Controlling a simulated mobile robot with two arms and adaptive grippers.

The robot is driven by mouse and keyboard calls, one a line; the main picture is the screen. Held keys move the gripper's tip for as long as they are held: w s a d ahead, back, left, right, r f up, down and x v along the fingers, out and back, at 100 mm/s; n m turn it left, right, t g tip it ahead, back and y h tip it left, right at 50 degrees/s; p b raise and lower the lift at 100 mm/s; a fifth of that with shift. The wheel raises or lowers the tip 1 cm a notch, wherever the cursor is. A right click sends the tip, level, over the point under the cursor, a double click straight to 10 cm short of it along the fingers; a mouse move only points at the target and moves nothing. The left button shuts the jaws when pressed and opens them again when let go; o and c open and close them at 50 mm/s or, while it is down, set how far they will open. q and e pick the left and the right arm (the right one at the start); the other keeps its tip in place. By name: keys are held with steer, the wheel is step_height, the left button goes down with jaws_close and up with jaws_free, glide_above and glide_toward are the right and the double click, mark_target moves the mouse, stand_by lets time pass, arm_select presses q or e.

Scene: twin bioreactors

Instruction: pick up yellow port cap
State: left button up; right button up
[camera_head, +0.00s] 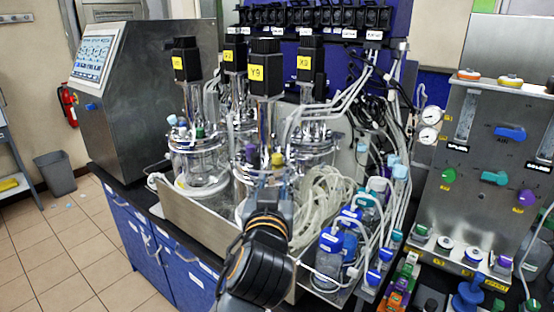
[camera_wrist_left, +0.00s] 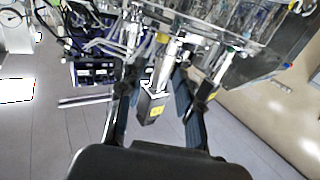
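The yellow port cap (camera_head: 277,160) sits upright on the head of the front glass vessel, just right of a purple cap (camera_head: 250,153). My left gripper (camera_head: 268,182) comes up from below, close under and in front of the yellow cap in the head view. I cannot tell the depth gap or whether it touches. In the left wrist view the two dark fingers of the left gripper (camera_wrist_left: 155,80) are spread apart. A black motor with a yellow label (camera_wrist_left: 150,105) shows between them, and I cannot make out the cap there for certain. My right gripper is out of view.
Tall black motors with yellow labels (camera_head: 265,70) rise above the vessels. Coiled clear tubing (camera_head: 325,205) and blue-capped bottles (camera_head: 335,242) crowd the right side. A steel panel with valves and gauges (camera_head: 490,150) stands at far right.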

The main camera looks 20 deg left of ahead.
arm_select(q)
steer(key=p, duration=0.2)
glide_toward(276, 157)
steer(key=x, duration=0.4)
steer(key=shift+w, duration=0.2)
steer(key=shift+w+a+r+p, duration=0.1)
steer(key=shift+w+r+p, duration=0.05)
steer(key=shift+w+p, duration=0.35)
steer(key=p+x, duration=0.2)
steer(key=x, duration=0.1)
steer(key=shift+w+a, duration=0.1)
steer(key=shift+w+a+f, duration=0.15)
steer(key=shift+w+f, duration=0.1)
steer(key=shift+w, duration=0.25)
steer(key=c, duration=0.6)
